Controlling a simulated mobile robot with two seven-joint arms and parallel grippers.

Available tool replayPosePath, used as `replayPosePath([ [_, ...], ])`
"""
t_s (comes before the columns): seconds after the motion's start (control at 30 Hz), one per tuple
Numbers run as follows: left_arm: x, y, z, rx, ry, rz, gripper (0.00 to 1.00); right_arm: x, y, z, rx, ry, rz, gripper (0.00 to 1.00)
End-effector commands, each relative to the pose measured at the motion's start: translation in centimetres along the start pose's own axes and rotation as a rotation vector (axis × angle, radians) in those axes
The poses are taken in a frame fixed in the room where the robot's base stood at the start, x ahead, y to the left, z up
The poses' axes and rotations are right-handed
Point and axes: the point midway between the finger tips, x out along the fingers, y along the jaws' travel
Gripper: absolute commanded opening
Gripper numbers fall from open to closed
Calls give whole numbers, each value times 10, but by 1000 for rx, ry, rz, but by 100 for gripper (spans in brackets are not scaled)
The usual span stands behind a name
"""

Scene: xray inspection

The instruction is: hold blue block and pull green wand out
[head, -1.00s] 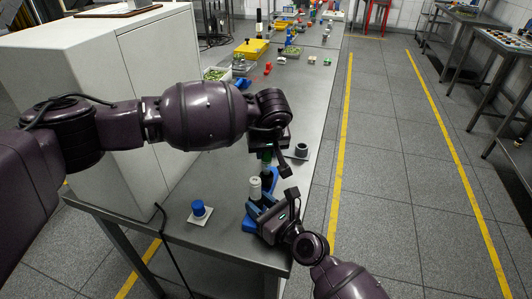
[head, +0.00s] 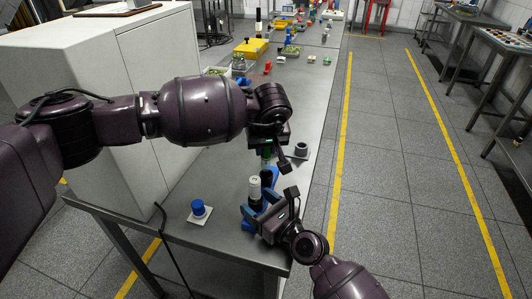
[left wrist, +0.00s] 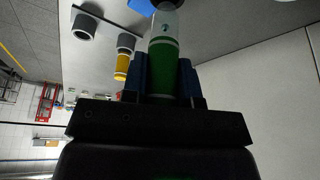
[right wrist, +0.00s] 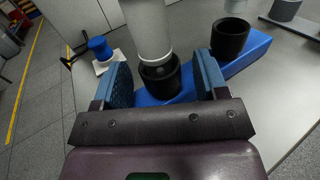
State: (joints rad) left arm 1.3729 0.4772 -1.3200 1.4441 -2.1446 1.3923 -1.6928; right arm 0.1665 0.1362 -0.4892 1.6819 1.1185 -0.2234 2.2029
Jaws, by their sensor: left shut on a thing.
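My left gripper (left wrist: 165,85) is shut on the green wand (left wrist: 162,68). Beyond the green part the wand has a pale section and a dark end. The wand (head: 266,154) also shows under my left arm in the head view. The blue block (right wrist: 258,48) has two black cups. The other cup (right wrist: 230,38) looks empty. My right gripper (right wrist: 165,85) has its fingers apart, either side of the near cup; contact with the block is unclear.
A blue knob (head: 198,206) on a white plate stands left of the block. A grey ring (head: 301,149) on a plate lies to the right. A white cabinet (head: 90,70) takes up the table's left side. Trays and small objects lie farther back.

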Motion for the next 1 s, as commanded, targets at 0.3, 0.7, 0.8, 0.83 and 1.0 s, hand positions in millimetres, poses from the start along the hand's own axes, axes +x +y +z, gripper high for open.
replayPosePath([
  [0.3,0,0,0,0,0,0,0,-8,0,-1,0,1,-1,67],
  [0.7,0,0,0,0,0,0,0,-79,-1,-1,0,3,-1,67],
  [0.8,0,0,0,0,0,0,0,-95,0,-1,-1,2,0,67],
  [0.83,0,0,0,0,0,0,0,-99,0,0,-1,2,0,67],
  [1.0,0,0,0,0,0,0,0,-115,0,0,-1,0,0,67],
])
